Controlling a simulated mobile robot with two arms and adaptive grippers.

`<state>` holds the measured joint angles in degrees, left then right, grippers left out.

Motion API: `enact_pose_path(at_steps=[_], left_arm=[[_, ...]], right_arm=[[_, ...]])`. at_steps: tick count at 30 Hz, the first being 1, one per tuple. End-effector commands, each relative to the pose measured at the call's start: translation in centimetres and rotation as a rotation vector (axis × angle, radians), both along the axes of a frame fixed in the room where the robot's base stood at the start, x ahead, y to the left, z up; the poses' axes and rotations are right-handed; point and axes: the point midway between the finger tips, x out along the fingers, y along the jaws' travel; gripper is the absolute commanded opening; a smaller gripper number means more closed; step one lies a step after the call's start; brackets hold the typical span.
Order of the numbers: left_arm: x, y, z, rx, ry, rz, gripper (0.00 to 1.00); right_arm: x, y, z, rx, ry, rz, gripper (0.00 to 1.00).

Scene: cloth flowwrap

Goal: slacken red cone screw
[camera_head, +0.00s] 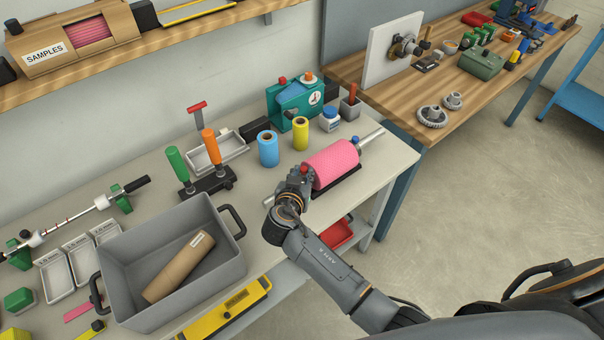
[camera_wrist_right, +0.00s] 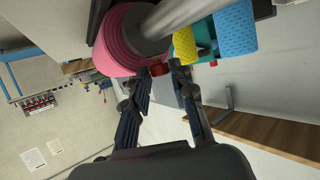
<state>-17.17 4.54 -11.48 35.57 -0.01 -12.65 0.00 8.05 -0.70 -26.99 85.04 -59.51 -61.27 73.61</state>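The red cone screw (camera_head: 304,169) is a small red knob at the near left end of the pink roll (camera_head: 332,164), which lies on a metal shaft over a black stand. My right gripper (camera_head: 296,180) is at that end of the roll, partly hidden by its own wrist. In the right wrist view, the fingertips (camera_wrist_right: 159,70) are close together with the red screw (camera_wrist_right: 159,69) between them, apparently touching it on both sides. The pink roll (camera_wrist_right: 118,42) and shaft are just beyond. My left gripper is out of view.
A blue knob (camera_head: 355,139) sits at the shaft's far end. Blue (camera_head: 268,149) and yellow (camera_head: 300,134) rolls stand behind. A grey crate (camera_head: 228,268) with a brown roll (camera_head: 180,268) is at the left. The bench's right front corner is clear.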

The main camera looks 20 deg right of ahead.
Motion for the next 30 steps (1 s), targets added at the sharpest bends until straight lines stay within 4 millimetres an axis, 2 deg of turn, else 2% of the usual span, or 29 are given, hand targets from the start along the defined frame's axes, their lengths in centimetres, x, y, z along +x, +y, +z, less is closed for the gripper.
enact_pose_path(at_steps=[1, 2, 3, 14, 30], left_arm=[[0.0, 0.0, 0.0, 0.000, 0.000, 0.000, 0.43], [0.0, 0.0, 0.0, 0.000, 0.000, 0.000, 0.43], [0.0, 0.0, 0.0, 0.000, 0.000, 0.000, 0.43], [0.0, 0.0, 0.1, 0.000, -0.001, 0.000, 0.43], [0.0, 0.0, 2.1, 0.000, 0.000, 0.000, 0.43]], right_arm=[[0.0, 0.0, 0.0, 0.000, 0.000, 0.000, 0.08], [0.0, 0.0, 0.0, 0.000, 0.000, 0.000, 0.02], [0.0, 0.0, 0.0, 0.000, 0.000, 0.000, 0.00], [-0.1, -0.2, 0.0, 0.000, 0.000, 0.049, 0.00], [-0.4, -1.1, 0.3, -0.002, 0.000, 0.398, 0.00]])
